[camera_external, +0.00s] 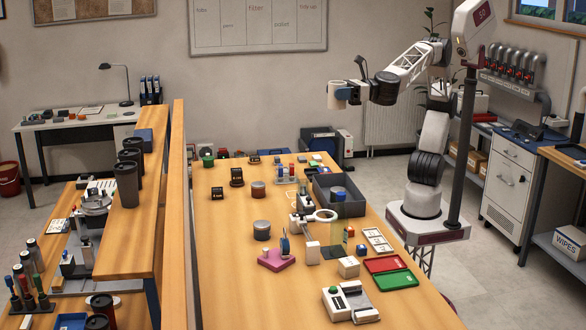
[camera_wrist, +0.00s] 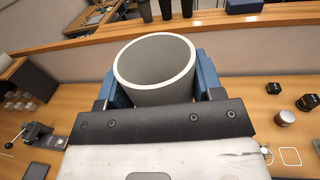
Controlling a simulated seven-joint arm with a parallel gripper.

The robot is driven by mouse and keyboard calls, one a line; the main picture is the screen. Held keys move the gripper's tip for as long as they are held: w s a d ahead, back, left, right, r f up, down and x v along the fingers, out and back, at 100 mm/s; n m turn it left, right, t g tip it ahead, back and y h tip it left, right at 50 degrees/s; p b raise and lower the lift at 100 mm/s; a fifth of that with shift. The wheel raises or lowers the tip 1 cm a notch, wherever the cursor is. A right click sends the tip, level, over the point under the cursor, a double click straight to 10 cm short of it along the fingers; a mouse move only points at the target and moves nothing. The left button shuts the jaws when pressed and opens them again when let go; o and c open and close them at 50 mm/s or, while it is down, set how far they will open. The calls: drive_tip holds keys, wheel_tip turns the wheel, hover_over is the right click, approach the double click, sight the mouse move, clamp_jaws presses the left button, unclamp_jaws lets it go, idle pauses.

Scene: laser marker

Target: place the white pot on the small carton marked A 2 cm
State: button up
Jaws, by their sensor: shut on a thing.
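The white pot (camera_external: 337,96) is held high above the far half of the table by my gripper (camera_external: 352,91). In the wrist view the pot (camera_wrist: 157,90) is a round, open-topped cup, empty as far as I see, between the two blue fingers of my gripper (camera_wrist: 160,84). Small pale cartons stand on the near part of the table: one (camera_external: 348,267) left of the red tray, another (camera_external: 313,253) farther left. Their markings are too small to read, so I cannot tell which is A. The pot is well above and apart from both.
A red tray (camera_external: 386,264) and a green tray (camera_external: 397,281) lie to the right of the cartons. A magnifier ring (camera_external: 326,215), a dark grey bin (camera_external: 350,208), a pink block (camera_external: 276,259) and a white device (camera_external: 350,303) crowd the table. Its left front is clear.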

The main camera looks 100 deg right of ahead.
drive_tip(key=s+a+r+y, duration=0.1)
drive_tip(key=s+a, duration=0.6)
drive_tip(key=s, duration=0.4)
wheel_tip(320, 180, down, 42)
drive_tip(key=shift+a+r+n, duration=0.15)
drive_tip(key=shift+a+n, duration=0.05)
drive_tip(key=shift+n, duration=0.1)
drive_tip(key=shift+s, duration=0.1)
drive_tip(key=shift+a, duration=0.1)
hover_over(349, 261)
drive_tip(key=shift+f, duration=0.75)
idle(0.3)
drive_tip(key=shift+f, duration=1.75)
drive_tip(key=shift+f, duration=0.1)
